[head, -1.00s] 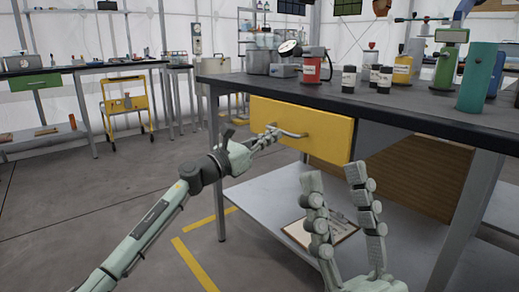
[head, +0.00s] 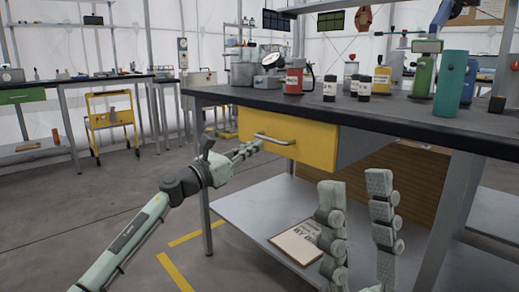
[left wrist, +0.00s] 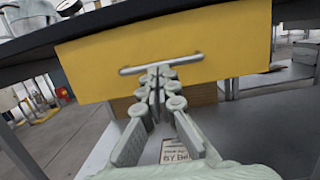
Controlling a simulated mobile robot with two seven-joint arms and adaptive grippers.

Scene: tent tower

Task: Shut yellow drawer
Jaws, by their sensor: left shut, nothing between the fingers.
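The yellow drawer (head: 318,148) under the dark-topped workbench stands pulled out, with its grey side (head: 365,142) showing to the right. A silver bar handle (head: 275,139) crosses its front. In the left wrist view the yellow front (left wrist: 220,50) and its handle (left wrist: 135,70) fill the upper middle. My left gripper (head: 254,148) is shut and empty, its tips right at the handle's lower edge; I cannot tell whether they touch. It also shows in the left wrist view (left wrist: 160,72). My right gripper (head: 354,182) is open and empty, low in front of the bench.
The bench top (head: 225,92) holds bottles, a red can (head: 295,80) and a green cylinder (head: 422,78). A clipboard (head: 297,240) lies on the lower shelf (head: 258,205). A yellow cart (head: 110,120) stands at the left.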

